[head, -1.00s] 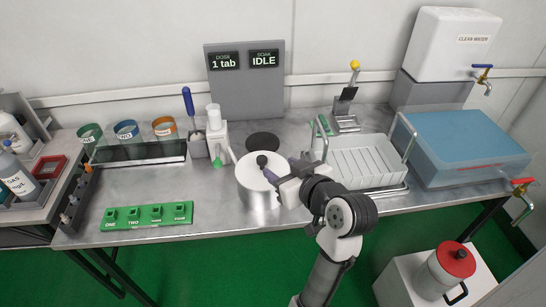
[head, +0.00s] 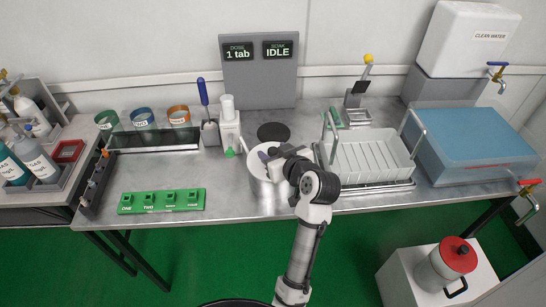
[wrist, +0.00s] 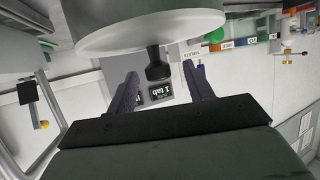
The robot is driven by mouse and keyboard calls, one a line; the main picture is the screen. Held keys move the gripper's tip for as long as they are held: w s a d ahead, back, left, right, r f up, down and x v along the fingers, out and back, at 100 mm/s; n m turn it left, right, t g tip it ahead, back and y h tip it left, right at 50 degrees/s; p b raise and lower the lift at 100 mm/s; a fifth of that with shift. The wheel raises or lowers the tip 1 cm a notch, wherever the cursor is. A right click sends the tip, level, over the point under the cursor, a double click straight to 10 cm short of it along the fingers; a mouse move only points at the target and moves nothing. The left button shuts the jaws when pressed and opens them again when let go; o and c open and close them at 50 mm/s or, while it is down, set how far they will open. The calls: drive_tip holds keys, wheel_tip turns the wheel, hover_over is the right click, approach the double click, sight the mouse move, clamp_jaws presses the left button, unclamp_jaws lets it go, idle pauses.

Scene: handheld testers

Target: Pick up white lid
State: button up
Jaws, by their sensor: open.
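The white lid (head: 255,166) sits on a silver pot (head: 266,201) near the front middle of the bench. In the wrist view the lid (wrist: 140,30) fills the top, and its black knob (wrist: 157,66) shows between my two fingertips, with a gap to each side. My gripper (head: 269,155) is open and empty, over the lid from the right in the head view. It hides the knob and part of the lid there. The fingers show in the wrist view (wrist: 160,75), apart and not touching the knob.
A white dish rack (head: 368,160) stands close to the right of my gripper. A white dispenser bottle (head: 229,125) and a dark round pad (head: 273,132) are behind the pot. A green block holder (head: 162,200) lies to the left, with bare bench between.

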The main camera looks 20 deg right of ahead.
drive_tip(key=shift+x, duration=0.85)
drive_tip(key=shift+r, duration=0.1)
drive_tip(key=shift+c, duration=0.4)
drive_tip(key=c, duration=1)
